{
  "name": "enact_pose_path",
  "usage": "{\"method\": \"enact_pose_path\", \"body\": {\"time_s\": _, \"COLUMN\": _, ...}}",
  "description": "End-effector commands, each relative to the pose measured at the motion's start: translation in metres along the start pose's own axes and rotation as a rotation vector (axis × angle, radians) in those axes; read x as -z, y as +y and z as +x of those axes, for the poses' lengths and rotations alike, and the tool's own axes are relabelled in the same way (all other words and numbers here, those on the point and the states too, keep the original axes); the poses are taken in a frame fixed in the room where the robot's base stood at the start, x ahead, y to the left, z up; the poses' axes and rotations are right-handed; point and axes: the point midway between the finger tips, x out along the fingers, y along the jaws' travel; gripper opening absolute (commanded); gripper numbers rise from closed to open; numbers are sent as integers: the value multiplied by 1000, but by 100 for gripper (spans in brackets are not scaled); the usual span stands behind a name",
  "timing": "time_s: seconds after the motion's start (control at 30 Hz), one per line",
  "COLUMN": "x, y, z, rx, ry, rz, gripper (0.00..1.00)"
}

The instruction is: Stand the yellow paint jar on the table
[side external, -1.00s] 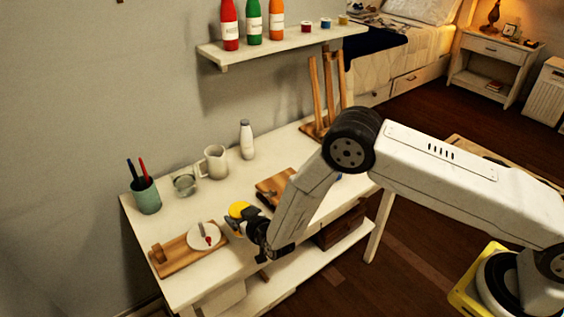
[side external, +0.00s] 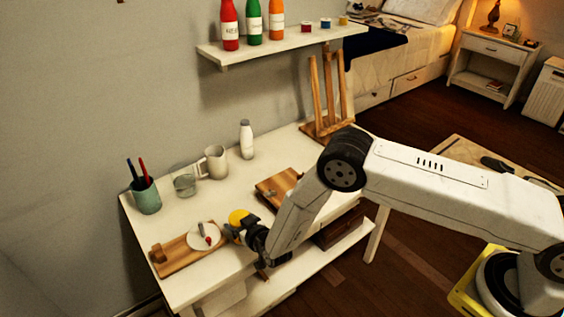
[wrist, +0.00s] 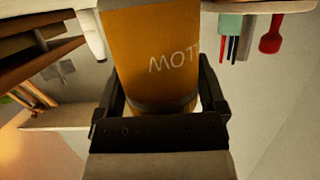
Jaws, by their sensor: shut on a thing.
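The yellow paint jar (side external: 238,216) is between the fingers of my gripper (side external: 243,232), over the front part of the white table (side external: 228,192). In the wrist view the jar (wrist: 148,40) looks orange-yellow with pale lettering, and the fingers of my gripper (wrist: 163,88) are shut around it from both sides. The lower part of the jar is hidden by the gripper in the side view. I cannot tell whether its base touches the table.
A wooden board (side external: 177,258) with a white round dish (side external: 204,236) lies just left of the jar. A wooden box (side external: 277,187) is to the right. A cup with brushes (side external: 146,196), glass (side external: 185,184), pitcher (side external: 215,161) and white bottle (side external: 246,140) stand behind.

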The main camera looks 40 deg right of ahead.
Motion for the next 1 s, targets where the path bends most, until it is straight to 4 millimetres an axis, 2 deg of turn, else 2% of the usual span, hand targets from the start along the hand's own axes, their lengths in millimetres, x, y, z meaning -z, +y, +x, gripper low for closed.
{"method": "enact_pose_path", "body": {"time_s": 0.23, "x": -2, "y": 0, "z": 1, "rx": 0, "ry": 2, "rz": 1, "gripper": 12}}
{"method": "enact_pose_path", "body": {"time_s": 0.27, "x": -3, "y": 0, "z": 1, "rx": 0, "ry": 0, "rz": 0, "gripper": 96}}
{"method": "enact_pose_path", "body": {"time_s": 0.3, "x": -2, "y": 0, "z": 1, "rx": 0, "ry": 0, "rz": 0, "gripper": 100}}
{"method": "enact_pose_path", "body": {"time_s": 0.7, "x": 1, "y": 0, "z": 0, "rx": 0, "ry": 0, "rz": 0, "gripper": 100}}
{"method": "enact_pose_path", "body": {"time_s": 1.0, "x": 0, "y": 0, "z": -19, "rx": 0, "ry": -1, "rz": 0, "gripper": 100}}
